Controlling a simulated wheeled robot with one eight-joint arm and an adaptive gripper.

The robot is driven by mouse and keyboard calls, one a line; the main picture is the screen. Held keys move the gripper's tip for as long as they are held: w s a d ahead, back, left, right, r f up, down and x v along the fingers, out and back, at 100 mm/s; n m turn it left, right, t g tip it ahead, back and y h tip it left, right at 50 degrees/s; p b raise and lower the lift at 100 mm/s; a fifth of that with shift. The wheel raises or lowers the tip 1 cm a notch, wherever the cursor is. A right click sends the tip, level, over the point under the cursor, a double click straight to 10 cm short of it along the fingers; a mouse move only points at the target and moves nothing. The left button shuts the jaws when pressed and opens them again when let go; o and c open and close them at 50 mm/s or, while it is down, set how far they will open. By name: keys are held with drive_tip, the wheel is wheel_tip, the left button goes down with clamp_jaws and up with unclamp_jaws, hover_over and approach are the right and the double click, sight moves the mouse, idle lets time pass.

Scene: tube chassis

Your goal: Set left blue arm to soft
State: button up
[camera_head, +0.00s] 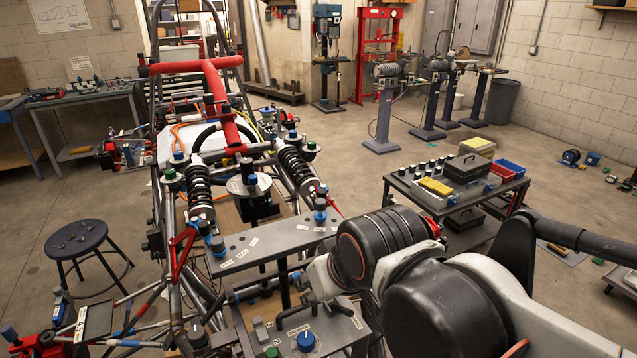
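A grey plate (275,238) with small white labels lies across the tube chassis in the camera_head view. A blue knob-like piece (217,244) is at its left end and another (320,207) at its right end. I cannot read the labels, nor tell which piece is the left blue arm or how it is set. A lower grey panel (325,335) carries a blue knob (306,341) and a green knob (272,352). My arm reaches in from the lower right. A dark curved piece beside it may be part of my gripper, but its fingers are not clear.
Two black coil-over shocks (297,168) and a red tube frame (215,85) rise behind the plate. A dark stool (78,240) stands at left. A low cart (455,200) with trays stands at right. Open floor lies between the cart and the back machines.

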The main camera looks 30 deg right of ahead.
drive_tip(key=w+d+r+g+p, duration=0.1)
drive_tip(key=w+r+g+p, duration=0.1)
drive_tip(key=w+r+p, duration=0.35)
wheel_tip(320, 180, up, 14)
drive_tip(key=m+g+p, duration=0.2)
drive_tip(key=g+p, duration=0.3)
drive_tip(key=p, duration=1.2)
hover_over(323, 191)
wheel_tip(323, 191, down, 14)
drive_tip(key=shift+a+f, duration=0.1)
drive_tip(key=shift+a, duration=0.05)
clamp_jaws()
